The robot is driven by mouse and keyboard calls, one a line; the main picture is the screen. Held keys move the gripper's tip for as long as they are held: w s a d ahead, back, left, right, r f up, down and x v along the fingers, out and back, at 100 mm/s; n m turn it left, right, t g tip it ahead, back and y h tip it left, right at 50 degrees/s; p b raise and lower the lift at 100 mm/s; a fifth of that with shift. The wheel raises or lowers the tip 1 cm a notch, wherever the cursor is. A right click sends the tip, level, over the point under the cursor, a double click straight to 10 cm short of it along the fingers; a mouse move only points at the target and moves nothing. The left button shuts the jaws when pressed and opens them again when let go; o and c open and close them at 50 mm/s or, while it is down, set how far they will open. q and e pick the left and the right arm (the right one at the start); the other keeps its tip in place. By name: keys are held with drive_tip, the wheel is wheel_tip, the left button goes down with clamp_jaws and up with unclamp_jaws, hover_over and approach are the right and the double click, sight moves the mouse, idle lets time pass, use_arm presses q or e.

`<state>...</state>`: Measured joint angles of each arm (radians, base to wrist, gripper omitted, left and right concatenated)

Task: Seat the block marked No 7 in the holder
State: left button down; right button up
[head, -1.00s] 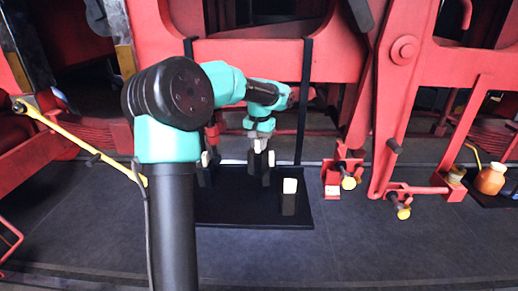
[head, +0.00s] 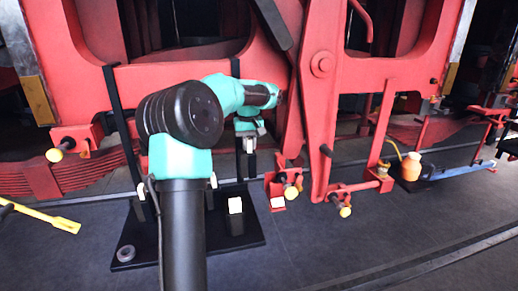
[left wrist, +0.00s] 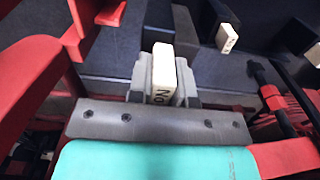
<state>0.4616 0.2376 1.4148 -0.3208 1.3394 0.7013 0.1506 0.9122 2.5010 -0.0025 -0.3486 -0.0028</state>
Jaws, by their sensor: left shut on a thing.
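My left gripper (head: 249,130) is shut on a dark block with a cream cap. In the left wrist view the block (left wrist: 163,75) sits between the grey jaws (left wrist: 150,90). "No" reads on its cap; the number is hidden by the gripper's edge. In the head view its dark body (head: 251,165) hangs below the jaws, beyond the black tray (head: 180,248) and left of a red bracket. Another cream-capped block (head: 235,206) stands on the tray and also shows in the left wrist view (left wrist: 228,38). I cannot tell for certain which part is the holder. My right gripper is out of view.
A grey ring (head: 126,253) lies on the tray's left end. Red frame beams (head: 175,85) rise behind.

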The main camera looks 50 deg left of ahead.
use_arm(q)
drive_tip(key=shift+w, duration=0.1)
drive_tip(key=shift+w, duration=0.15)
idle(0.3)
